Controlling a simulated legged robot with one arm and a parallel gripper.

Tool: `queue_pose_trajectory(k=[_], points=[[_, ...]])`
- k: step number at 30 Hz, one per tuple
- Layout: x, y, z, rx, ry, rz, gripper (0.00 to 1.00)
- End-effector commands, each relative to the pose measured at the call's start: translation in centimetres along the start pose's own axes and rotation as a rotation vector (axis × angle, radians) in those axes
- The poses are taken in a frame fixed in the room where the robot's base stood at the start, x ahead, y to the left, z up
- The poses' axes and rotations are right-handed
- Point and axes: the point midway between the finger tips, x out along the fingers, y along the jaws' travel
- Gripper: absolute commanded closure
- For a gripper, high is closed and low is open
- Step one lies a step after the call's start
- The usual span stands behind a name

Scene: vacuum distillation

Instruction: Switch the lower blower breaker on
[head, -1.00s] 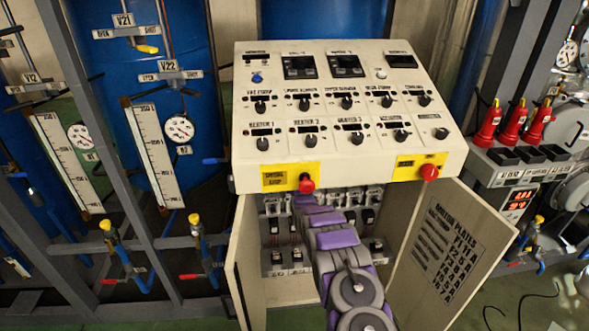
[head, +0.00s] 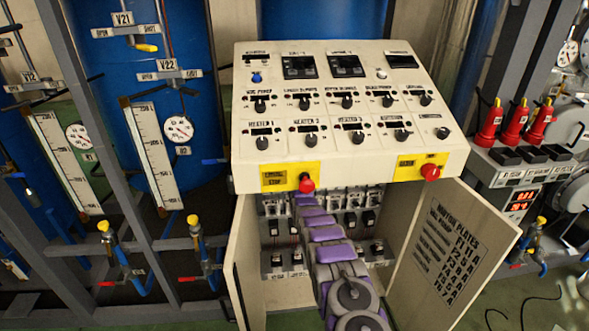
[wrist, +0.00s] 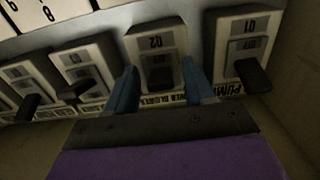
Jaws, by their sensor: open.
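The lower blower breaker, marked Q2 (wrist: 156,47), is a light grey block with a dark toggle (wrist: 159,77), seen upside down in the wrist view. The label below it is partly covered and reads like "...WER BLOWER". My gripper (wrist: 160,92) is open, with one blue finger on each side of the lower part of this breaker. The toggle lies between the fingers. I cannot tell whether either finger touches it. In the head view my arm reaches into the open cabinet (head: 245,265), and the gripper is hidden there.
Breaker Q1 (wrist: 245,48), with a protruding dark lever, sits close on the right in the wrist view. Another breaker (wrist: 85,68) is close on the left. The cabinet's open right door (head: 450,255) and the sloped control panel (head: 345,170) bound the opening.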

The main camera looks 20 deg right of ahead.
Motion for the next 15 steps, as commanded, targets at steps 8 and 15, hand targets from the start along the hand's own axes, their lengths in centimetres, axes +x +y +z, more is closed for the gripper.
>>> queue_pose_trajectory(k=[8,15], points=[[-0.01,-0.01,0.06,0.000,-0.001,0.000,0.62],[-0.02,0.01,0.07,0.000,-0.001,0.000,0.85]])
